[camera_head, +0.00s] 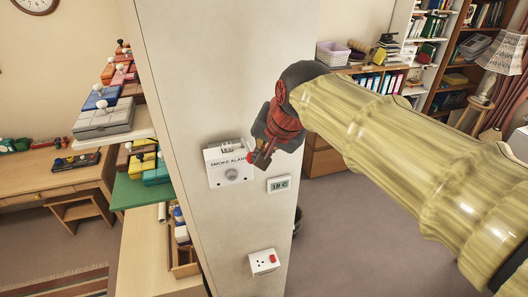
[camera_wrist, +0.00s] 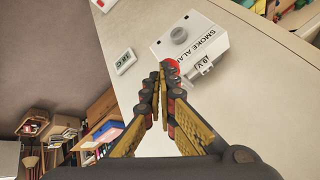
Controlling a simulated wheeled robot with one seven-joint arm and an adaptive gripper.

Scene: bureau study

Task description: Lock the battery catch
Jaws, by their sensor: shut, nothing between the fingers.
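The white smoke alarm (camera_head: 228,176) is mounted on the pale face of the pillar, with a round grey knob and the words SMOKE ALARM. In the wrist view the alarm (camera_wrist: 192,40) shows upside down. A red part, seemingly the battery catch (camera_wrist: 170,67), sits at its edge just beyond my fingertips. A grey-white piece marked 9V (camera_wrist: 203,70) shows beside it, at the same edge. My gripper (camera_wrist: 166,72) is shut and empty, its tips close to the red part; I cannot tell whether they touch. In the head view my gripper (camera_head: 262,158) is at the alarm's right edge.
A small display reading 18 C (camera_head: 279,183) is on the pillar right of the alarm. A socket with a red switch (camera_head: 264,261) is lower down. Shelves with coloured boxes (camera_head: 105,118) stand left of the pillar. Open floor (camera_head: 370,235) lies to the right.

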